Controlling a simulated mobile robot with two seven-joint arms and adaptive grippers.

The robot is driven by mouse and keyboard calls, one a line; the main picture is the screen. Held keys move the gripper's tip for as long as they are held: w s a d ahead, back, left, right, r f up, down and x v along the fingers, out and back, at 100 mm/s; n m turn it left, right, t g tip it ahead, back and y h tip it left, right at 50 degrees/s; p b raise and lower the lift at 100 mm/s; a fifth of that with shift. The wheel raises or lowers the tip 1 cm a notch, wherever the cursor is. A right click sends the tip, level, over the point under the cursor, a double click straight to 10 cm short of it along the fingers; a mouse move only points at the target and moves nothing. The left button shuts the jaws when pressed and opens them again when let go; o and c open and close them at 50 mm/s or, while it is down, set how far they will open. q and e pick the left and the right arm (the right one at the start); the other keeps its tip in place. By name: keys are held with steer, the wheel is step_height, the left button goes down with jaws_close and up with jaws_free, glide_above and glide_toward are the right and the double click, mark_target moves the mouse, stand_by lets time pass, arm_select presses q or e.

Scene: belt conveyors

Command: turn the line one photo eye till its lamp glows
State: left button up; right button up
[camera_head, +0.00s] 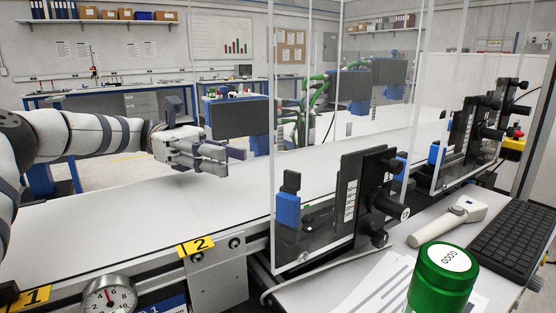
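Blue-bodied sensors with black tops stand by the belt. The nearest blue sensor (288,209) is beside a clear panel, left of a black bracket with round knobs (390,205). I cannot tell which one is the line one photo eye, nor clearly make out a glowing lamp. My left gripper (236,162) is over the near belt, left of the nearest sensor and apart from it. Its fingers point right, look spread and hold nothing. My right gripper is not in view.
The pale belt (120,222) is bare. Yellow tags 1 (30,298) and 2 (197,246) mark its front edge, near a dial gauge (108,297). Clear panels (310,110) rise beside the brackets.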

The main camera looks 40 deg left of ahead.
mark_target(283, 171)
arm_select(q)
steer(key=d, duration=0.3)
steer(key=s+d+r+p, duration=0.1)
steer(key=shift+d, duration=0.35)
steer(key=d, duration=0.7)
steer(key=shift+w+f, duration=0.3)
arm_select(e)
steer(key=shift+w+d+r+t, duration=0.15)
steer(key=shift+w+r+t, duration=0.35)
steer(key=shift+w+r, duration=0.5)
arm_select(q)
steer(key=shift+c, duration=0.3)
